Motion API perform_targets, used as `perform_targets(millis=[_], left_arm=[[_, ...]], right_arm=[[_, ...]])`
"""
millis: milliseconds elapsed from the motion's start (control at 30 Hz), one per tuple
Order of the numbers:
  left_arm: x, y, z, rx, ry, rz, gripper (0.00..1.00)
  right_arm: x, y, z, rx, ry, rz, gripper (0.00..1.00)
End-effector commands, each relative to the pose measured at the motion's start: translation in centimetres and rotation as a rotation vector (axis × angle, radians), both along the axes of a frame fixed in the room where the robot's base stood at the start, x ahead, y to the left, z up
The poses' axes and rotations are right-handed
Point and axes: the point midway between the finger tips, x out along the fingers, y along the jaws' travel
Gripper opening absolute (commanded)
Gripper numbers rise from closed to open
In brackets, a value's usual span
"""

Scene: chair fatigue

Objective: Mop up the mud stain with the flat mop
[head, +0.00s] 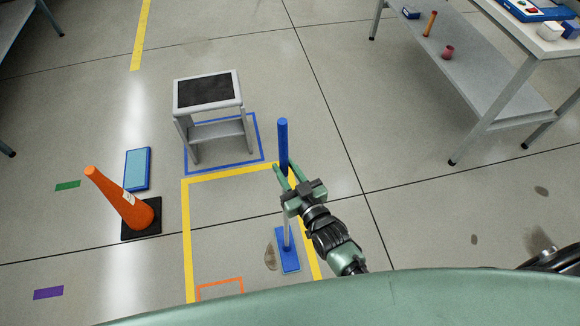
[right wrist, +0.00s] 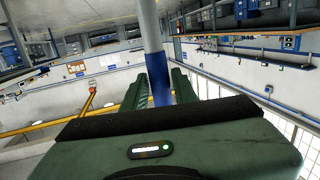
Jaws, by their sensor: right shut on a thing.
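The flat mop (head: 283,140) stands nearly upright, with a blue grip on its pole and a flat blue head (head: 288,262) on the floor. My right gripper (head: 284,172) is shut on the mop's pole at the lower part of the blue grip. In the right wrist view, the pole (right wrist: 152,30) rises between the two green fingers. A brown mud stain (head: 270,257) lies on the floor just left of the mop head, inside the yellow-taped area. My left gripper is out of view.
A grey step stool (head: 239,101) stands behind the yellow tape (head: 188,240). An orange cone (head: 122,201) and a blue box (head: 137,169) are at the left. A workbench (head: 488,85) stands at the right. Fainter dark spots (head: 541,191) mark the floor at right.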

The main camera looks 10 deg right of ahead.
Motion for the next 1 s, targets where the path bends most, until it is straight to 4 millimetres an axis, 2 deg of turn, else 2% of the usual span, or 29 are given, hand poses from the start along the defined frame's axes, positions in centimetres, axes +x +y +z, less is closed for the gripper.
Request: perform_targets(millis=[1000], left_arm=[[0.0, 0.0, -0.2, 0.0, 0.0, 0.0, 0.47]], right_arm=[[-0.2, 6.4, 0.0, 0.009, 0.002, -0.001, 0.0]])
